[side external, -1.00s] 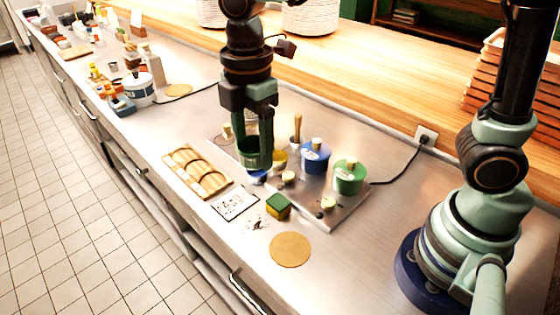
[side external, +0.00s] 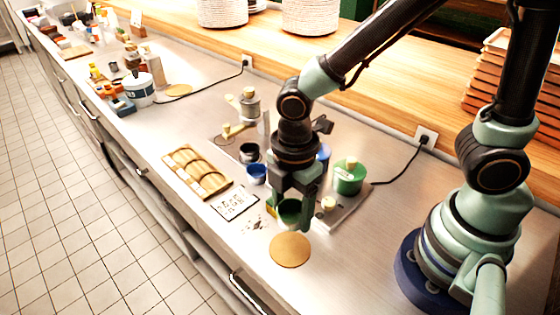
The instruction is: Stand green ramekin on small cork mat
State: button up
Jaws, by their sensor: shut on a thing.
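My gripper (side external: 291,222) is shut on the green ramekin (side external: 290,212), which sits upright between the fingers. It is held over the counter, just behind a round cork mat (side external: 290,251); the exact height of the gap below it is hard to tell. The mat is flat and bare near the front edge.
A blue ramekin (side external: 256,174) and a dark ramekin (side external: 249,153) stand left of my gripper. A wooden tray (side external: 198,172) and a printed card (side external: 235,204) lie further left. A green tub (side external: 349,177) stands to the right. The sponge is mostly hidden by my gripper.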

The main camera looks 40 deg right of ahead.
aim_at(290, 248)
jog(key=shift+f, duration=4.35)
jog(key=shift+f, duration=0.1)
jog(key=o, duration=1.4)
notch_tip(290, 248, up, 12)
jog(key=shift+r, duration=0.1)
jog(key=w+d+r+m+t, duration=0.3)
jog(key=d+r+m+t, duration=0.2)
jog(key=d+r+m, duration=0.7)
jog(key=d+m, duration=0.3)
jog(key=m, duration=0.3)
jog(key=shift+d+t, duration=0.3)
jog(key=shift+w, duration=0.1)
